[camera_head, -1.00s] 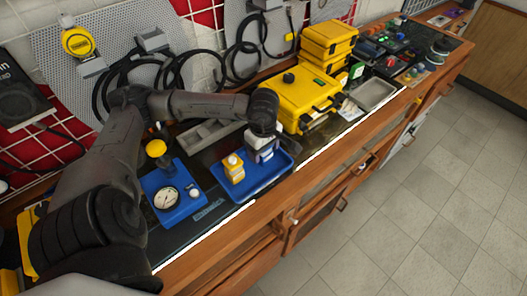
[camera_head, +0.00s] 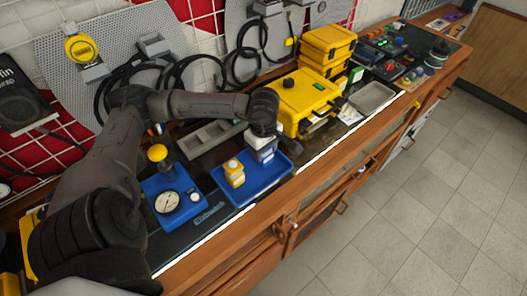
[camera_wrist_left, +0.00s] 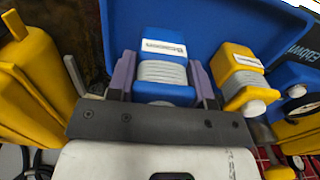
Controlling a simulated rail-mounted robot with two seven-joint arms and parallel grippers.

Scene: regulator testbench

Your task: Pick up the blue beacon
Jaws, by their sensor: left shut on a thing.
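The blue beacon (camera_wrist_left: 162,75), a blue block with a grey ribbed middle and a white label, is between the purple fingers of my left gripper (camera_wrist_left: 163,78) in the left wrist view. The fingers are shut on its sides. In the head view my left gripper (camera_head: 263,137) points down over the right part of the blue tray (camera_head: 257,190), with the beacon below it, partly hidden. I cannot tell whether the beacon touches the tray. A similar yellow beacon (camera_head: 234,173) stands in the tray to the left; it also shows in the left wrist view (camera_wrist_left: 238,78). My right gripper is out of view.
A blue box with a round gauge (camera_head: 167,202) stands left of the tray. A grey compartment tray (camera_head: 210,138) lies behind it. A yellow case (camera_head: 305,103) is close by on the right, with an empty grey tray (camera_head: 372,97) beyond it.

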